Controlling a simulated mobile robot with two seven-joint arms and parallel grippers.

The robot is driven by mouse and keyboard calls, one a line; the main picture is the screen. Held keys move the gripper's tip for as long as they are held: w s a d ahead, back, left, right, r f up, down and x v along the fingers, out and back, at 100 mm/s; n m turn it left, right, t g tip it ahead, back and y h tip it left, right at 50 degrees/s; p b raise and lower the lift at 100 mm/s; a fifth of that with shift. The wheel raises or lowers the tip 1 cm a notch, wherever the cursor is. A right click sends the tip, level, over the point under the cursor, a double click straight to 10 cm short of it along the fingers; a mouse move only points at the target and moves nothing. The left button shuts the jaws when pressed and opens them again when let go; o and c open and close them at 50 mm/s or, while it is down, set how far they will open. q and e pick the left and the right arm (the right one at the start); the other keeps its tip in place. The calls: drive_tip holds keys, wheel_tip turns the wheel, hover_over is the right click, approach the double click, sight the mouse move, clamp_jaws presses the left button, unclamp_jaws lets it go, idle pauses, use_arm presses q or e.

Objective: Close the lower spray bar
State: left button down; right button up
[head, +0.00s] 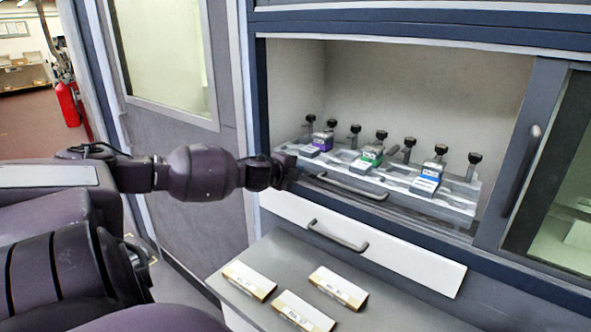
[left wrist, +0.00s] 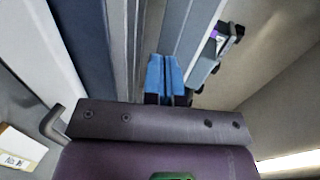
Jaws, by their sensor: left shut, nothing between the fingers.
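A grey spray bar (head: 453,199) with several black-knobbed nozzles and purple, green and blue blocks lies across the cabinet opening. A bar handle (head: 352,188) runs along its front. It also shows edge-on in the left wrist view (left wrist: 197,72), with the purple label near its far end. My left gripper (head: 294,171) is at the bar's left end, in front of the opening. Its blue fingers (left wrist: 165,78) are together and empty in the left wrist view. I cannot tell whether they touch the bar. My right gripper is not in view.
Below the opening is a white drawer front (head: 405,258) with a handle (head: 338,238). A grey shelf (head: 245,265) in front holds labelled boxes (head: 338,288). A sliding door (head: 535,150) stands at the right. A red fire extinguisher (head: 68,104) is far left.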

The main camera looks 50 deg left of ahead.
sight(301, 163)
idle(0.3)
use_arm(q)
drive_tip(key=shift+w+a, duration=0.3)
drive_tip(key=shift+w, duration=0.75)
drive_tip(key=shift+w+a, duration=0.25)
drive_tip(key=shift+w, duration=0.8)
drive_tip(key=shift+r, duration=0.3)
